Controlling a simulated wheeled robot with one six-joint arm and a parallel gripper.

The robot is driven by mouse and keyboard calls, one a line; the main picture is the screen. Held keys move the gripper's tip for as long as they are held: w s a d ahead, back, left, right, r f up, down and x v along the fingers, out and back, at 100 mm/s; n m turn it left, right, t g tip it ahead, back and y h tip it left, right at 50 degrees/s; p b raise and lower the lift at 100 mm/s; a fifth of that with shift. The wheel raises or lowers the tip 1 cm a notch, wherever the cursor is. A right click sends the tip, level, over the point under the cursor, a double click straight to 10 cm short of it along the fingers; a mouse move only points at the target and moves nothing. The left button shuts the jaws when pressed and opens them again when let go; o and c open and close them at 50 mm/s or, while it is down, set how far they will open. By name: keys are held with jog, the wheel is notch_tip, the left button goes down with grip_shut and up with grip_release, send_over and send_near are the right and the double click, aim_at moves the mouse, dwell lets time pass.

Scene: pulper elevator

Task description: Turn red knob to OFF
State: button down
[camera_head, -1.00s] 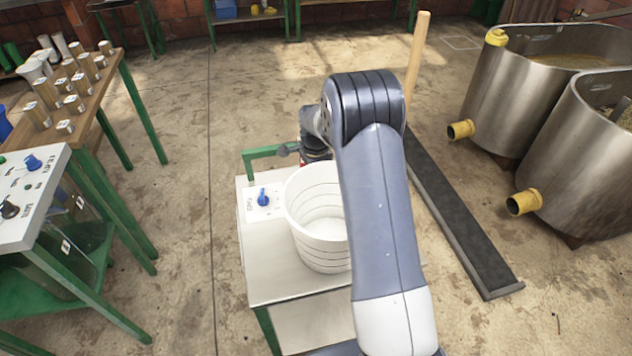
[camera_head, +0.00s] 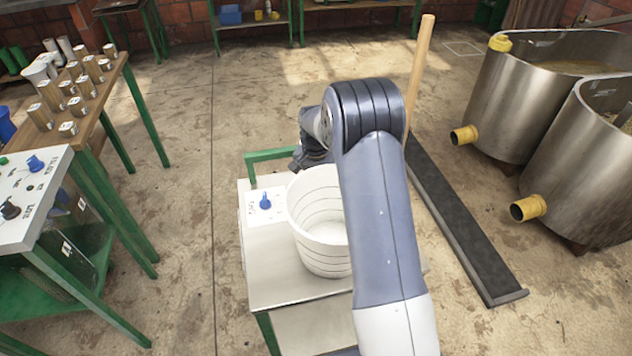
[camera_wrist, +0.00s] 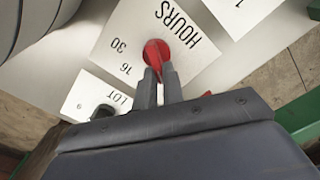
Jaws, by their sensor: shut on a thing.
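The red knob (camera_wrist: 157,50) sits on a white label plate marked HOURS, with 30 and 16 printed beside it, in the wrist view. My gripper (camera_wrist: 156,72) has its two dark fingers shut on the knob's lower part. The knob's top and round base show above the fingertips. No OFF mark can be read in view.
A white ringed bucket (camera_head: 318,225) and a blue knob (camera_head: 265,203) are on the white table (camera_head: 275,285). A second label plate marked LOT (camera_wrist: 92,98) lies beside the HOURS plate. Steel tanks (camera_head: 515,95) stand right; a dark ramp strip (camera_head: 465,230) lies on the floor.

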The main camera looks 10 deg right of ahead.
jog(key=shift+n, duration=0.3)
dwell(0.4)
jog(key=c, duration=1.5)
grip_release()
notch_tip(320, 180, up, 11)
jog(key=shift+f, duration=0.1)
jog(key=shift+f, duration=0.1)
notch_tip(320, 180, down, 11)
jog(key=shift+r, duration=0.2)
